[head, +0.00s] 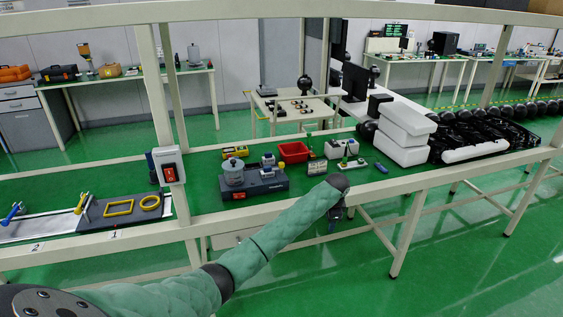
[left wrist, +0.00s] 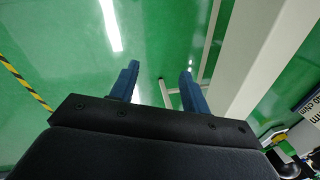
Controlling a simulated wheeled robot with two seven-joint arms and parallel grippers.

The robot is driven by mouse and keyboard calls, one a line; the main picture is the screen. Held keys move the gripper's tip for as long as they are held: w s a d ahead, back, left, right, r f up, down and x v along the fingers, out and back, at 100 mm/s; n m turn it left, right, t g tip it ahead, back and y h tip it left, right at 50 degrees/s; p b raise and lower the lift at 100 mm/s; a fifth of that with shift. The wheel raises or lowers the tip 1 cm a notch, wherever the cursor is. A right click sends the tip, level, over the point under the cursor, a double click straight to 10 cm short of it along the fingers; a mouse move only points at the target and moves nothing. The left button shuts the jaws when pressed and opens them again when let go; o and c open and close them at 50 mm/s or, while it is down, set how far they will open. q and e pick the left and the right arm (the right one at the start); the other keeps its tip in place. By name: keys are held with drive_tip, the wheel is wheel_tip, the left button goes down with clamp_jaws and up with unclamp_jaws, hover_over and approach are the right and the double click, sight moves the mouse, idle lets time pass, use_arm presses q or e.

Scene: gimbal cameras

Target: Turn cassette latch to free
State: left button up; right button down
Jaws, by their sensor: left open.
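A dark grey plate (head: 128,222) with a yellow rectangular frame (head: 118,208) and a yellow ring (head: 150,202) lies at the left of the bench. Another blue-handled lever (head: 12,213) stands farther left. My left gripper (head: 334,222) hangs in front of the bench edge, well to the right of the levers. In the left wrist view its blue fingers (left wrist: 159,72) are apart with nothing between them. My right gripper is not seen.
A grey device with a round canister (head: 234,178), a red bin (head: 294,152) and white boxes (head: 402,135) stand on the green bench. The bench's front rail (head: 240,212) runs below. Open green floor lies in front.

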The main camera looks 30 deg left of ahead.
use_arm(q)
drive_tip(key=w+a+r, duration=0.5)
drive_tip(key=a, duration=0.1)
wheel_tip(320, 180, up, 14)
drive_tip(key=m+g+h, duration=0.1)
drive_tip(key=m+g, duration=0.1)
drive_tip(key=m, duration=0.4)
hover_over(281, 163)
drive_tip(key=shift+w+d+p, duration=0.15)
drive_tip(key=shift+p, duration=0.3)
drive_tip(key=shift+f, duration=0.4)
wheel_tip(281, 163, down, 5)
drive_tip(key=shift+f+p, duration=0.15)
drive_tip(key=shift+p, duration=0.8)
drive_tip(key=shift+f, duration=0.8)
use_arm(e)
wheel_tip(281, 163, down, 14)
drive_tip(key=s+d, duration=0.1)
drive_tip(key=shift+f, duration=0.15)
